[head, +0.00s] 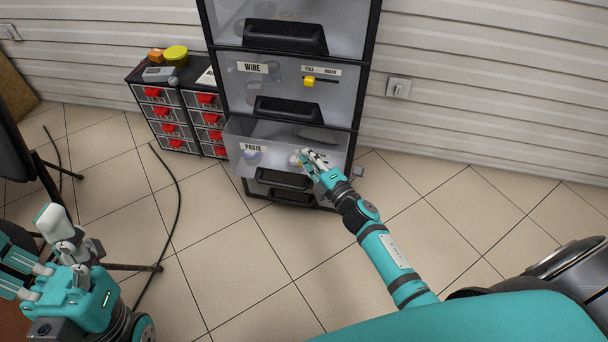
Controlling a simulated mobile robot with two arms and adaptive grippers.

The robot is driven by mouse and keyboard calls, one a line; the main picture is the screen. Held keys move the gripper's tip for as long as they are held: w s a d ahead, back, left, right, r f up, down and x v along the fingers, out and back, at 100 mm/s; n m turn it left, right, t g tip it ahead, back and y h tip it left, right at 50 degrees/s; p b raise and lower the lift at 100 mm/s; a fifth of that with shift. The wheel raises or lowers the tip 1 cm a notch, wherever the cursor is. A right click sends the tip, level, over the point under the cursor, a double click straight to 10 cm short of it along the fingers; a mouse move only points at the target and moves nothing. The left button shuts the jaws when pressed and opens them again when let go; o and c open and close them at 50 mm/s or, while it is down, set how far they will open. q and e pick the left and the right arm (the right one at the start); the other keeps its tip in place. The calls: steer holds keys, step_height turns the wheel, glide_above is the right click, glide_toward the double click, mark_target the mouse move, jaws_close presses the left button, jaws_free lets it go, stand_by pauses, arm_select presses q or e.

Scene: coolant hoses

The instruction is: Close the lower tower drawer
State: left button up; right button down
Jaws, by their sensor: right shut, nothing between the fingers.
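The drawer tower (360,75) stands against the wall, with a black frame and translucent grey drawers. Its lower drawer, labelled PASTE (270,160), is pulled out, and I look into it from above. A dark handle (283,180) is at its lower front. My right gripper (308,158) is shut and empty at the right part of this drawer's front. I cannot tell whether it touches the front. It hides part of the front and of what lies behind it. My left gripper (35,250) is at the lower left, far from the tower, with its fingers spread and empty.
The WIRE drawer (245,85) above is closed. A small cabinet with red-handled drawers (160,118) stands left of the tower. A black cable (178,205) lies on the tiled floor beside dark stand legs. Floor right of the tower is clear.

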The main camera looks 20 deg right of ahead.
mark_target(312, 148)
steer(key=shift+w+d, duration=0.45)
steer(key=shift+w, duration=0.25)
steer(key=shift+w+d, duration=0.45)
steer(key=shift+w, duration=0.25)
steer(key=shift+s+f, duration=0.1)
steer(key=shift+s, duration=0.05)
